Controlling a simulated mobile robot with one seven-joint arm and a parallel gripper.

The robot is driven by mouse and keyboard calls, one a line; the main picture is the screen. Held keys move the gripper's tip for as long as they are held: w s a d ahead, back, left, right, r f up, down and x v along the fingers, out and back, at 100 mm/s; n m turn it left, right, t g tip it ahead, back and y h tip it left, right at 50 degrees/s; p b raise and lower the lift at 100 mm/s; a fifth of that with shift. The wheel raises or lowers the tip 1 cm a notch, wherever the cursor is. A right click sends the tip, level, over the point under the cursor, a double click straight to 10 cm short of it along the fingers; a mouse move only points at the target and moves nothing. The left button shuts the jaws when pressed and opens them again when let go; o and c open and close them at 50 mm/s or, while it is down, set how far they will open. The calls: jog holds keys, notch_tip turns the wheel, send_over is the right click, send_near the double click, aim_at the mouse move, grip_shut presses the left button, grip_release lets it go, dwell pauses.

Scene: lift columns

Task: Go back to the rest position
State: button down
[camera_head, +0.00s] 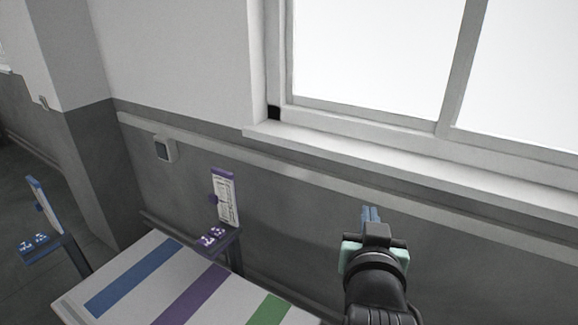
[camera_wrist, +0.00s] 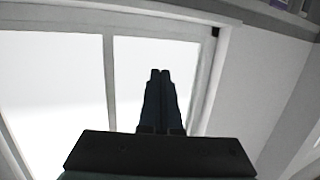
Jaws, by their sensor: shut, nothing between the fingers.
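My gripper (camera_head: 371,212) is at the lower right of the head view, raised in front of the grey wall below the window. Its two blue fingers are together and hold nothing. In the wrist view my gripper (camera_wrist: 160,74) points up toward the bright window (camera_wrist: 60,80), with its fingertips side by side. No object touches it in either view.
A white table (camera_head: 135,262) with blue, purple and green stripes stands at the lower left. Behind it is a post with a purple-edged panel (camera_head: 224,198) and a button box (camera_head: 213,238). A blue-edged panel (camera_head: 45,204) stands farther left. The window sill (camera_head: 400,172) juts out above.

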jog(key=s+a+r+n+t+y+b, duration=0.1)
jog(key=s+a+r+t, duration=0.2)
jog(key=r, duration=0.6)
jog(key=s+a+r+t, duration=0.1)
jog(key=a+r+t, duration=0.3)
jog(key=r, duration=0.6)
jog(key=s+a+r+n+t+y, duration=0.1)
jog(key=s+a+r+t, duration=0.1)
jog(key=s+r, duration=0.4)
jog(key=s+a+r+t+y+b, duration=0.1)
jog(key=s+a+r+t, duration=0.2)
jog(key=s+a+r, duration=0.1)
notch_tip(320, 180, up, 3)
jog(key=shift+s+a+f+n+y, duration=0.2)
jog(key=shift+s+a+n+y, duration=0.15)
jog(key=shift+s, duration=0.55)
